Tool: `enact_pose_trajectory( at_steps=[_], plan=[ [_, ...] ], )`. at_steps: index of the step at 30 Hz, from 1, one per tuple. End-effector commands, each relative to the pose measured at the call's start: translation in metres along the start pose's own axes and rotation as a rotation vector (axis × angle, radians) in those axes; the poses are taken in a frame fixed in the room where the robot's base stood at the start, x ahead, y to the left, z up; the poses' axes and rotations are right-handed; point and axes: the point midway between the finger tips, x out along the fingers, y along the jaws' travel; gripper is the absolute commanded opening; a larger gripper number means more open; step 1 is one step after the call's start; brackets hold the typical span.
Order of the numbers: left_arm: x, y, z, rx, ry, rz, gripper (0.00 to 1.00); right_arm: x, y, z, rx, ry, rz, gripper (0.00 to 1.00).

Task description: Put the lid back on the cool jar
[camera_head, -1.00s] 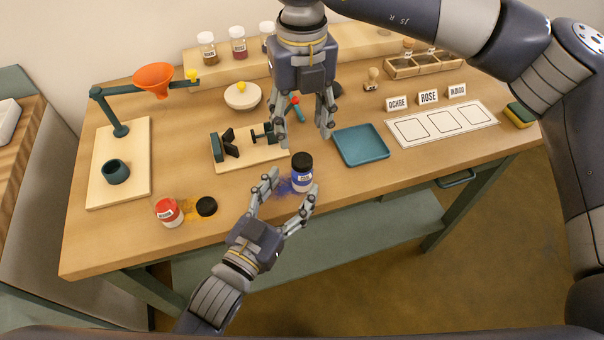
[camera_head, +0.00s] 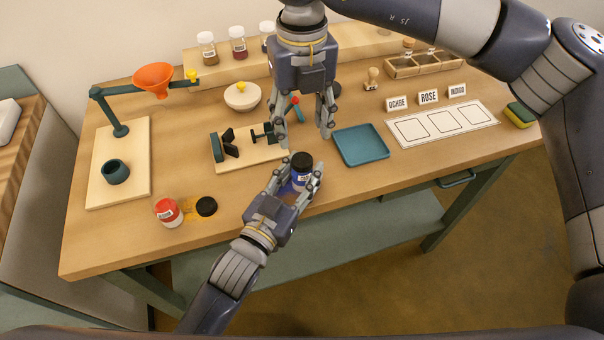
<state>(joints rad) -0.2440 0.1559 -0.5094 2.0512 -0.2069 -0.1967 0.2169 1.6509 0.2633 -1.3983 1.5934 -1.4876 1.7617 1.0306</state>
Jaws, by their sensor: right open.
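The blue jar (camera_head: 301,180) stands upright near the table's front edge with a black lid (camera_head: 302,160) on its top. My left gripper (camera_head: 301,170) has its fingers on both sides of this jar; whether they touch it I cannot tell. My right gripper (camera_head: 305,134) points down, open and empty, above and behind the blue jar.
A teal tray (camera_head: 361,146) lies right of the blue jar. A wooden board with a dark clamp (camera_head: 231,145) is behind left. An orange funnel (camera_head: 153,80) hangs on a stand at left.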

Motion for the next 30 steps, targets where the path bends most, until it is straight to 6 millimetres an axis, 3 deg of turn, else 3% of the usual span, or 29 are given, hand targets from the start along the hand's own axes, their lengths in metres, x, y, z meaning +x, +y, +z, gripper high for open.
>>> enact_pose_trajectory(
  at_steps=[6, 11, 30],
  plan=[
    [-0.0002, 0.0000, 0.0001, 0.000, 0.000, 0.000, 0.00, 0.0000, 0.0000, 0.0000, -0.029, 0.000, 0.000, 0.50],
    [-0.0002, 0.0000, 0.0001, 0.000, 0.000, 0.000, 0.00, 0.0000, 0.0000, 0.0000, -0.187, 0.000, 0.000, 0.50],
    [-0.0002, -0.0001, 0.0001, 0.000, 0.000, 0.000, 0.00, 0.0000, -0.0002, 0.0002, -1.322, 0.000, 0.000, 0.50]
  ],
)
